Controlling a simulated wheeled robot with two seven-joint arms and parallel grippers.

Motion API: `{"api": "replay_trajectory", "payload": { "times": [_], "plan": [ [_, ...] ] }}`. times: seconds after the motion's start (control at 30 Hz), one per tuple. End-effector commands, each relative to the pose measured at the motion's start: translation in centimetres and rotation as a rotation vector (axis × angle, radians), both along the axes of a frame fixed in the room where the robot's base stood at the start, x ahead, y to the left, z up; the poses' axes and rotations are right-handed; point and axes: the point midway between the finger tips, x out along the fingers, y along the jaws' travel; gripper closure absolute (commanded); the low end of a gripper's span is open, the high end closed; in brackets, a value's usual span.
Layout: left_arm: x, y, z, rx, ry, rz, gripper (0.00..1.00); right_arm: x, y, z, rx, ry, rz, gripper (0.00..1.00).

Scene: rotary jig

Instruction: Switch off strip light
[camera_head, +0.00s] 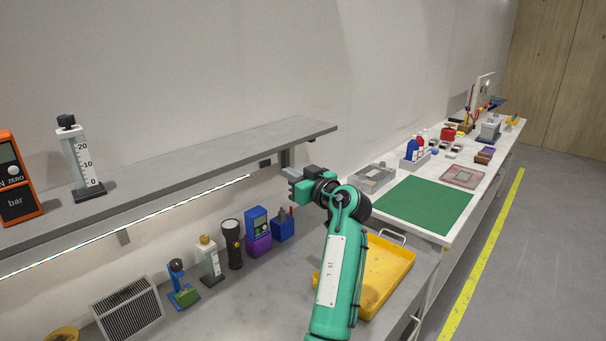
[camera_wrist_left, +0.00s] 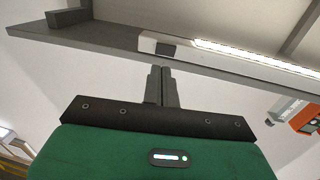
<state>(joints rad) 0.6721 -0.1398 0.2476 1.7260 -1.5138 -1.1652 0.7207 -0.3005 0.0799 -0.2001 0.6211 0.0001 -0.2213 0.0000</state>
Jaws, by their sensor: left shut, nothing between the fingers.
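The strip light (camera_head: 140,218) is a thin white bar along the underside of the grey shelf, and it is lit. In the left wrist view the lit strip (camera_wrist_left: 255,58) runs off to the right, and a dark rocker switch (camera_wrist_left: 165,48) sits at the near end of its white housing. My left gripper (camera_head: 287,173) is shut and empty near the right end of the shelf. In the wrist view its fingertips (camera_wrist_left: 160,69) point up just below the switch; I cannot tell whether they touch. My right gripper is not in view.
The shelf (camera_head: 230,145) and its bracket (camera_head: 287,156) are close to my left gripper. Below stand a blue block (camera_head: 283,228), a torch (camera_head: 232,243) and a yellow tray (camera_head: 385,272). A green mat (camera_head: 425,204) lies on the bench to the right.

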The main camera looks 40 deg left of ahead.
Motion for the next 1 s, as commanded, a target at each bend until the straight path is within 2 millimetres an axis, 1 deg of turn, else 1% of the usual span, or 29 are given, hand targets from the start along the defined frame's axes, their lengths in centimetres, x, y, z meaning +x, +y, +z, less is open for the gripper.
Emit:
{"api": "replay_trajectory", "payload": {
  "times": [0.03,0.1,0.2,0.33,0.5,0.83,0.93,1.0],
  "plan": [
    [0.2,1.2,0.5,0.002,0.002,0.003,1.0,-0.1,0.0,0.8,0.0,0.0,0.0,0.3],
    [0.5,2.6,0.4,0.001,0.001,0.002,1.0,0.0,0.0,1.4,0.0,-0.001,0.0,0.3],
    [0.9,4.2,0.5,0.001,0.002,0.001,1.0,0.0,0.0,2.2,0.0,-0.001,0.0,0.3],
    [1.2,5.7,0.3,0.0,0.002,0.001,1.0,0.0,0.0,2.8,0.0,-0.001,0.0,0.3],
    [1.4,6.5,0.1,0.001,-0.001,-0.001,1.0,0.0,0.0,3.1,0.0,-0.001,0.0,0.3],
    [1.4,6.6,0.0,0.0,-0.001,-0.001,1.0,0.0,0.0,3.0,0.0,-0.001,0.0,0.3],
    [1.5,6.7,-0.2,0.001,-0.001,0.0,1.0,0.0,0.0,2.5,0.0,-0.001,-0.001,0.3],
    [1.5,6.9,-0.4,0.001,-0.001,0.0,1.0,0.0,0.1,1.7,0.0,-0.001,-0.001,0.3]
  ]
}}
